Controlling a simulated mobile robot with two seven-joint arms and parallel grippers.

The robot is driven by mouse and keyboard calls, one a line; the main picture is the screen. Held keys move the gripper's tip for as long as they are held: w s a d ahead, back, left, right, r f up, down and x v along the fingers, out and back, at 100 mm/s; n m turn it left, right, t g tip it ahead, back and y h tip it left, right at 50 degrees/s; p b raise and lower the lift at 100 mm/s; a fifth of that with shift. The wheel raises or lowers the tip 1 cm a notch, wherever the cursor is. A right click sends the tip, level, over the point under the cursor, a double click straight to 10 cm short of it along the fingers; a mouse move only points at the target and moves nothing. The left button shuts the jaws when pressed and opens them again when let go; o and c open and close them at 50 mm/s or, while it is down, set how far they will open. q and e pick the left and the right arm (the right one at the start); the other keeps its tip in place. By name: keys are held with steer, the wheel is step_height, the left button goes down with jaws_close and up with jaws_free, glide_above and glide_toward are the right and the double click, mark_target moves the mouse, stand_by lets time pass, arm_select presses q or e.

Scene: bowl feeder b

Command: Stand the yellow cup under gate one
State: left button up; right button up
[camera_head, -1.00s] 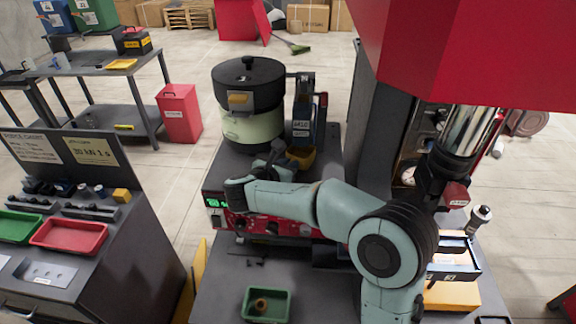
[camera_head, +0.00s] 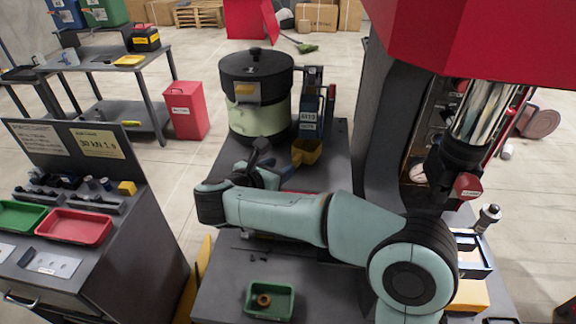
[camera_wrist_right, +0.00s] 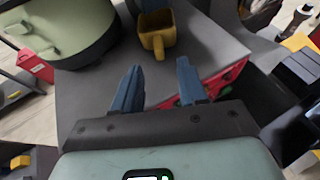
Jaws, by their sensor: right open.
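The yellow cup (camera_head: 306,152) stands upright on the dark bench top, at the foot of a blue-grey upright unit with white labels (camera_head: 309,122). The labels are too small to read, so I cannot tell which gate is one. In the right wrist view the cup (camera_wrist_right: 157,42) lies just beyond the fingertips, its open top showing, close to the blue-grey unit (camera_wrist_right: 152,5). My right gripper (camera_head: 275,161) is open and empty, in front of and left of the cup, apart from it. Its two blue fingers (camera_wrist_right: 160,65) are spread. My left gripper is out of view.
A pale green bowl feeder with a black lid (camera_head: 257,82) stands left of the cup. A dark column (camera_head: 388,130) rises to the right. A green tray with a brass-coloured ring (camera_head: 270,316) sits at the front. The bench between gripper and cup is clear.

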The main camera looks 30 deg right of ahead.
steer(key=v, duration=0.3)
steer(key=shift+w, duration=0.15)
stand_by(0.5)
